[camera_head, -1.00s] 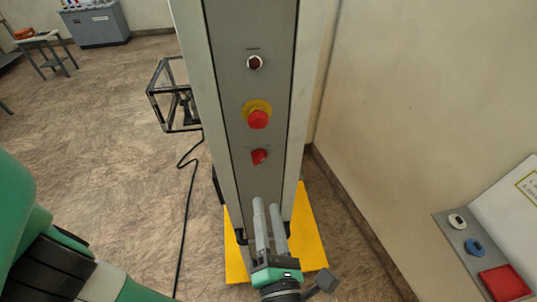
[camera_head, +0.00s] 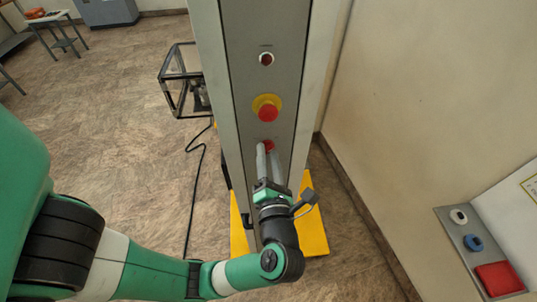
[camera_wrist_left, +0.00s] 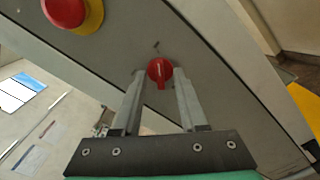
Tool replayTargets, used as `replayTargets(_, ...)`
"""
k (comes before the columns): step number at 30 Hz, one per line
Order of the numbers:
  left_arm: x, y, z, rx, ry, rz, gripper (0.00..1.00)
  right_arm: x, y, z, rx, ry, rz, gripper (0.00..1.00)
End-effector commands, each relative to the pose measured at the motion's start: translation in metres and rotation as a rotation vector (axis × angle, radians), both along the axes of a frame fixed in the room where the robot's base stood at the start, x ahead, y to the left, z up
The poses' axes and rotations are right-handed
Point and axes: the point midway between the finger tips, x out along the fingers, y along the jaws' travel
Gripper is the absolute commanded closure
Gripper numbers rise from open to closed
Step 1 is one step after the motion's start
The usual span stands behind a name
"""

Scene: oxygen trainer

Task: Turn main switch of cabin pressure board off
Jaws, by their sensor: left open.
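The grey cabin pressure board (camera_head: 285,60) stands upright on a tall post. Its red rotary main switch (camera_head: 267,144) is the lowest control and is partly hidden behind my left gripper's fingers. My left gripper (camera_head: 268,160) is open, its two fingers reaching up to the switch. In the left wrist view the red switch (camera_wrist_left: 160,71) sits between the tips of the left gripper (camera_wrist_left: 160,85), its pointer aimed down toward the gripper base. One finger is on each side of it; I cannot tell whether they touch it. My right gripper is not in view.
A red emergency button on a yellow ring (camera_head: 267,110) is above the switch, with a small red lamp (camera_head: 266,59) higher up. A yellow base (camera_head: 312,230) is below. A wall panel with a red button (camera_head: 498,278) is at right.

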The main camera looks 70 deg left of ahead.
Motion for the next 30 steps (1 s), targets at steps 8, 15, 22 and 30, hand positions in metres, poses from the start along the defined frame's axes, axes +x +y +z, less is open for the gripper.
replayTargets(8, 0.0, 0.0, 0.0, 0.0, 0.001, 0.0, 0.81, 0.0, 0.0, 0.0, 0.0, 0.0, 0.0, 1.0)
replayTargets(15, 0.0, -0.001, 0.0, 0.0, 0.001, 0.0, 1.0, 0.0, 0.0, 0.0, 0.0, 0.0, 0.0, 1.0)
replayTargets(22, 0.0, -0.001, 0.0, 0.0, -0.002, 0.0, 1.0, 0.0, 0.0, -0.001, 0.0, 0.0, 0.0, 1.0)
replayTargets(30, 0.0, -0.001, -0.003, -0.014, -0.064, 0.0, 1.0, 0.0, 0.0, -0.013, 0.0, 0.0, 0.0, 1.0)
